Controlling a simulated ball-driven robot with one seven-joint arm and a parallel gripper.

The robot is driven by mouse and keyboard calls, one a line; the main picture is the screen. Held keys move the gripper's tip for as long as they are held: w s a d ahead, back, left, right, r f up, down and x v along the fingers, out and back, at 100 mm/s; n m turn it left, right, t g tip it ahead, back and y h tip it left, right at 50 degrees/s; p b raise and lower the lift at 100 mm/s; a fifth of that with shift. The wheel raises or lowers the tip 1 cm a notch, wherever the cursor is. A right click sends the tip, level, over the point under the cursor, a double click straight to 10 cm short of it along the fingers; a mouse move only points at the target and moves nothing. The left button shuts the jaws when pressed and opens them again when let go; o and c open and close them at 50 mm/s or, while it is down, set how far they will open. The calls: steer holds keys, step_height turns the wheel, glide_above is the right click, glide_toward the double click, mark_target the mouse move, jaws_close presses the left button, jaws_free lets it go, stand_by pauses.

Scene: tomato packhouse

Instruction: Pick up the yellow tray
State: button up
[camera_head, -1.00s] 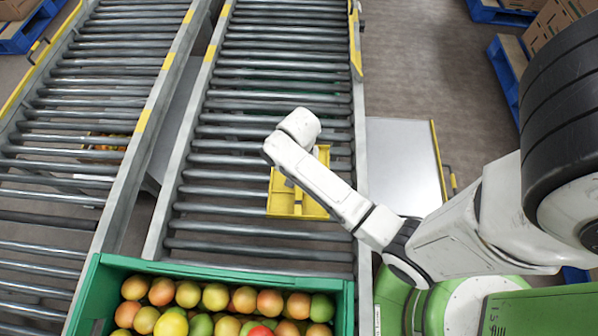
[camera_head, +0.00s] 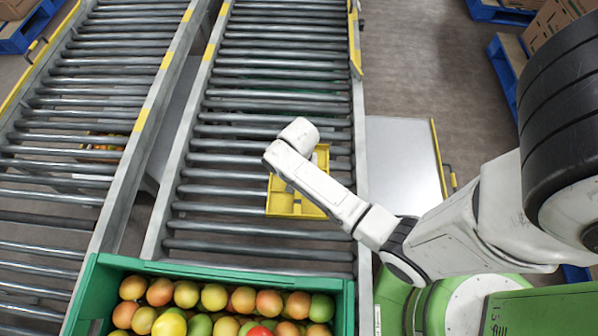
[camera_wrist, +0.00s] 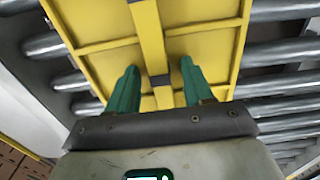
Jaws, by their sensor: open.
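The yellow tray (camera_head: 283,203) lies on the rollers of the middle conveyor in the head view, partly hidden under my arm. In the wrist view the yellow tray (camera_wrist: 205,50) fills the upper middle, with a raised yellow bar running along its centre. My gripper (camera_wrist: 157,78) is open, its two green fingers standing apart on either side of this bar. The bar has dark bands on it. The fingers appear close to the tray, but I cannot tell whether they touch it. In the head view my fingers are hidden behind my wrist.
A green crate (camera_head: 85,290) of tomatoes stands on the conveyor (camera_head: 265,243) at the near end. A second conveyor (camera_head: 85,110) runs along the left. A pale flat surface (camera_head: 400,160) lies right of the conveyor. Blue pallets (camera_head: 505,75) with boxes stand at the upper right.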

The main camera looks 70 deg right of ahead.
jaws_close()
stand_by(0.3)
steer(key=shift+f, duration=0.1)
